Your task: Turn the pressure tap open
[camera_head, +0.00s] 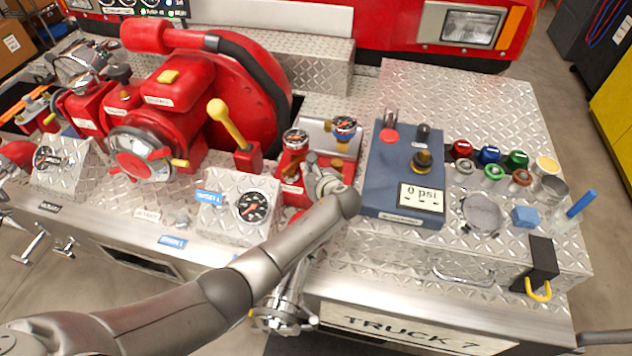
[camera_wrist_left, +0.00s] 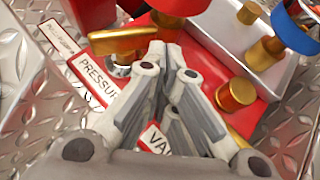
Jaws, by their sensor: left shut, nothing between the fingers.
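The pressure tap shows in the left wrist view as a brass handle (camera_wrist_left: 125,42) on a silver stem, at the upper left of the fingers. It sits by a red manifold (camera_wrist_left: 215,65) and a white label (camera_wrist_left: 97,80) that reads "PRESSU…"; the fingers hide the rest of the label. My left gripper (camera_wrist_left: 170,62) is shut and empty, its fingertips close beside the handle's right end; contact cannot be told. In the head view the left gripper (camera_head: 316,165) is over the red manifold (camera_head: 290,190), and the arm and fingers largely hide the tap there.
Two small gauges (camera_head: 296,139) stand behind the gripper. A blue tester box (camera_head: 385,185) with a "0 psi" display is close on the right. A boxed gauge (camera_head: 251,206) and a yellow-handled lever (camera_head: 228,125) are on the left. Several coloured caps (camera_head: 489,155) lie further right.

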